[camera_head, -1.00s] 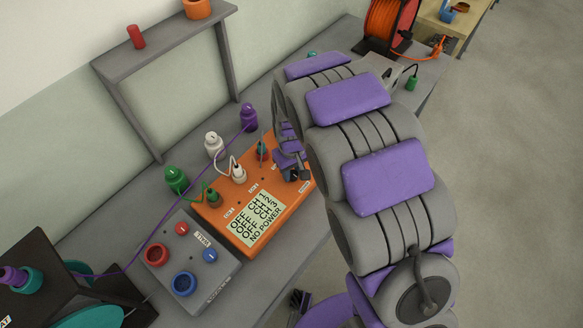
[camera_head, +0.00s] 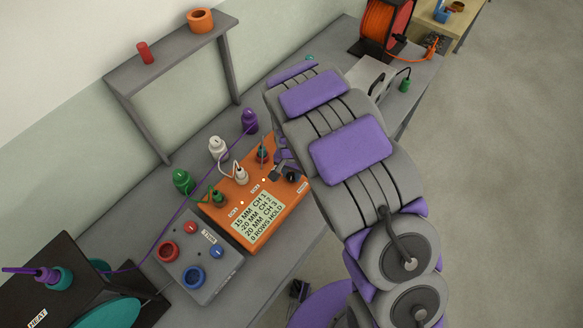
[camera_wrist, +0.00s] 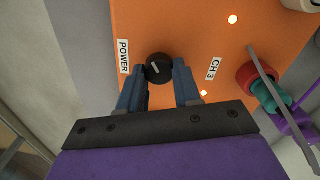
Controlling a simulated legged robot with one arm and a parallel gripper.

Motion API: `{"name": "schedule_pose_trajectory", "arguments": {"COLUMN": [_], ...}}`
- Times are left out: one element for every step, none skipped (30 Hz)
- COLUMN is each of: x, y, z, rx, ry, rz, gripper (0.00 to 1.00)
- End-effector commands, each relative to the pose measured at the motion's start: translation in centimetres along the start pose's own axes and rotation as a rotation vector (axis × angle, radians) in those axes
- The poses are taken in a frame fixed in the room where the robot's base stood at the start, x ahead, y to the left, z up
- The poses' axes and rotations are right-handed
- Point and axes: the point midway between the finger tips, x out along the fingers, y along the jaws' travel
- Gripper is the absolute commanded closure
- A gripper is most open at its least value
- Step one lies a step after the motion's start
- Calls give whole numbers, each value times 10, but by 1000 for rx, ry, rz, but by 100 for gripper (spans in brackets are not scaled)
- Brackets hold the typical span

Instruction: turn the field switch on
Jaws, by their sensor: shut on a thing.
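The orange control box (camera_head: 225,215) stands on the bench, with a text screen (camera_head: 262,218) reading 15, -20 and 20 MM for CH 1 to 3 and "0 ROWS HOLD". A black knob (camera_wrist: 158,68) with a white pointer mark sits beside the "POWER" label in the wrist view; it also shows in the head view (camera_head: 291,177). My gripper (camera_wrist: 162,70) is shut on this knob, a blue finger on either side. It also shows in the head view (camera_head: 283,167). I can read no label saying "field".
A grey box (camera_head: 215,272) with red and blue knobs stands left of the orange box. Green (camera_head: 182,182), white (camera_head: 218,149) and purple (camera_head: 249,120) bottle-like things stand behind. A cable reel (camera_head: 385,30) is at the far end. A shelf (camera_head: 170,60) overhangs the bench.

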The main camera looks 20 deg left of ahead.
Motion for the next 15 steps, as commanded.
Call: {"name": "schedule_pose_trajectory", "arguments": {"x": [-3,-3,-3,-2,-2,-2,-2,-2,-2,-2,-1,-1,-1,-1,-1], "y": [0,0,0,0,0,0,0,0,0,0,0,0,0,0,0], "z": [0,0,0,0,0,0,1,1,1,1,1,1,1,1,1], "rx": [42,70,107,134,161,197,222,247,280,303,326,354,373,393,417], "ry": [0,0,1,1,1,0,0,-1,-1,-1,-2,-1,-1,-1,-1], "rz": [0,0,0,1,1,1,1,1,1,1,1,1,2,2,1], "gripper": [98,98,98,98,98,98,98,98,98,98,98,98,98,98,98]}}
